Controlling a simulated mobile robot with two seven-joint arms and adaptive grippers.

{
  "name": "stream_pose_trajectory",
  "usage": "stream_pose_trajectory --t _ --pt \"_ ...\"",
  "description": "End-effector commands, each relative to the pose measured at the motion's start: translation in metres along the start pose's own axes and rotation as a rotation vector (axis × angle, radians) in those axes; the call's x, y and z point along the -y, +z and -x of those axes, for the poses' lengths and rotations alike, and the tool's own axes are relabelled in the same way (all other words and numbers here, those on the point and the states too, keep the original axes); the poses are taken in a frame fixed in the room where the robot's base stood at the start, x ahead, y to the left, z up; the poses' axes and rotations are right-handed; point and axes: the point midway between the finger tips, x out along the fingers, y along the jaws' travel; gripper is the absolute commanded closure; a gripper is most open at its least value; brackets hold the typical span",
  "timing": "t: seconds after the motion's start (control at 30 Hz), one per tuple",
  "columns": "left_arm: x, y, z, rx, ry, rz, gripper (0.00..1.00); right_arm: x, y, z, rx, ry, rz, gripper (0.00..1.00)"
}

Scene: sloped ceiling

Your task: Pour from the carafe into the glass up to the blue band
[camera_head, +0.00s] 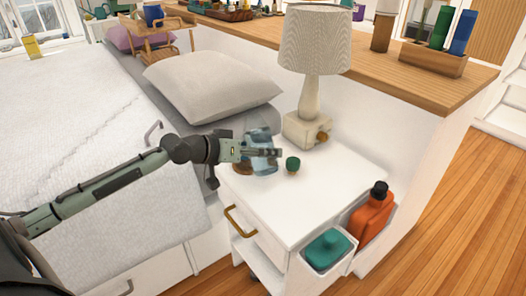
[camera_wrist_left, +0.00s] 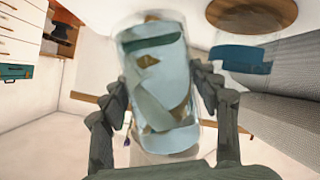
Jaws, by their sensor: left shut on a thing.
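My left gripper (camera_head: 268,153) is shut around the clear carafe (camera_head: 261,138), which holds pale blue liquid, above the white nightstand. In the left wrist view the carafe (camera_wrist_left: 163,85) fills the space between the fingers (camera_wrist_left: 165,108). The clear glass with its blue band (camera_wrist_left: 243,57) shows beside the carafe, at a round wooden coaster (camera_wrist_left: 252,12). In the head view the coaster (camera_head: 242,168) is partly hidden by my gripper, and the glass is hard to make out. I cannot tell the glass's liquid level or whether a stream is falling. My right gripper is not in view.
A green stopper-like piece (camera_head: 292,165) lies on the nightstand (camera_head: 322,180) near the gripper. A lamp (camera_head: 309,125) stands behind. An orange bottle (camera_head: 371,211) and a teal item (camera_head: 327,249) sit in side holders. The nightstand's front right is clear.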

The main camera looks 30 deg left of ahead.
Motion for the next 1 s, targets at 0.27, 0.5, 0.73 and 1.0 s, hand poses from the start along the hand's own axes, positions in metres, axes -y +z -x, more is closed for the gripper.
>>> stream_pose_trajectory --t 0.27,0.5,0.73,1.0 --pt "-0.002 -0.004 0.003 -0.005 0.0 0.003 0.64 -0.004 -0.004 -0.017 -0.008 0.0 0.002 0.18" --pt "-0.015 0.011 0.0 0.044 0.075 0.185 0.64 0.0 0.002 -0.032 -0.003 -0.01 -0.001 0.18" --pt "-0.029 0.021 -0.001 0.093 0.152 0.372 0.64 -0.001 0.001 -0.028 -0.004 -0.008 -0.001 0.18" --pt "-0.041 0.023 0.002 0.131 0.209 0.509 0.64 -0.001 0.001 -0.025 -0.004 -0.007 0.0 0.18"
